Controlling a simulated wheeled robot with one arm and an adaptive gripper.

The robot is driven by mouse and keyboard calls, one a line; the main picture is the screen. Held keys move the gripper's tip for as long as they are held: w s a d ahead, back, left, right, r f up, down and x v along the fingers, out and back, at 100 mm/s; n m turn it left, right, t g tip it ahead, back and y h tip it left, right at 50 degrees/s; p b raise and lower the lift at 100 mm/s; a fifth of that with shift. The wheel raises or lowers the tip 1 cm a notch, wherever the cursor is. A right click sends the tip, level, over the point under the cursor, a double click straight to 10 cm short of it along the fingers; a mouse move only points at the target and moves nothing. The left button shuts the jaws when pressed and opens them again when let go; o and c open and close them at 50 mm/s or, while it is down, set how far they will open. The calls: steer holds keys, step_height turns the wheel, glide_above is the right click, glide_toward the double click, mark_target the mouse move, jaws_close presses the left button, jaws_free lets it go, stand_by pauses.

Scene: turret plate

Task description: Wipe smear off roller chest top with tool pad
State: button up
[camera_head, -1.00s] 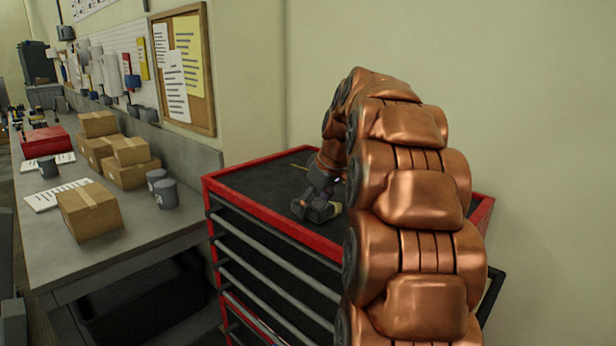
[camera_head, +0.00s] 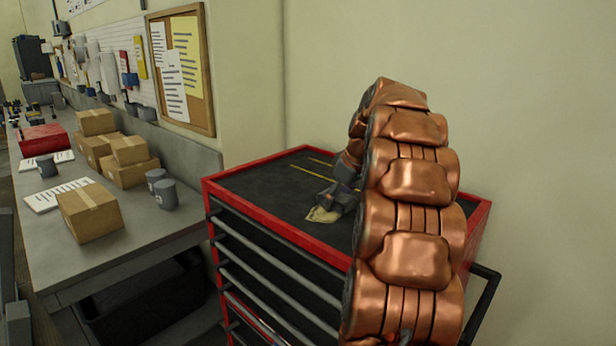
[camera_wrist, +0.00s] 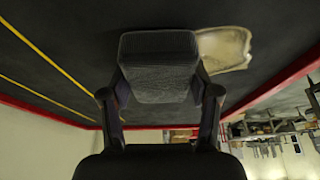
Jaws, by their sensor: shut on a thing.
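The roller chest (camera_head: 262,226) has a black top with a red rim. A beige smear (camera_head: 323,214) lies near its front edge, left of my gripper (camera_head: 345,196). In the wrist view, the smear (camera_wrist: 226,48) shows beside the pad, partly hidden behind it. My gripper (camera_wrist: 160,96) is shut on the tool pad (camera_wrist: 158,66), a dark grey block between its two fingers. The pad is low at the chest top; whether it presses on the surface I cannot tell. My copper arm hides the right part of the top.
Two thin yellow lines (camera_head: 318,173) run across the chest top. A grey workbench (camera_head: 130,232) on the left holds cardboard boxes (camera_head: 90,211) and grey cups (camera_head: 165,193). A wall stands close behind the chest. The left part of the top is clear.

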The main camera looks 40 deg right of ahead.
mark_target(307, 221)
steer(key=shift+d, duration=0.75)
steer(key=shift+d+r+p, duration=0.1)
steer(key=shift+p, duration=0.6)
steer(key=shift+w+a+f+b, duration=0.1)
steer(key=shift+a+f+b, duration=0.2)
steer(key=shift+s+a+b, duration=0.2)
steer(key=shift+a+b, duration=0.65)
steer(key=shift+a, duration=1.2)
steer(key=shift+s+a+b, duration=0.2)
steer(key=shift+a+b, duration=0.65)
steer(key=shift+a, duration=1.2)
steer(key=shift+s+a+b, duration=0.1)
steer(key=shift+a+b, duration=0.2)
steer(key=shift+a, duration=0.85)
steer(key=shift+a+r, duration=0.25)
steer(key=shift+a, duration=0.05)
step_height(307, 221, up, 3)
steer(key=shift+d+f+p, duration=0.1)
steer(key=shift+f+p, duration=0.1)
steer(key=shift+p, duration=0.1)
step_height(307, 221, up, 5)
steer(key=shift+r+p, duration=0.2)
steer(key=shift+p, duration=0.65)
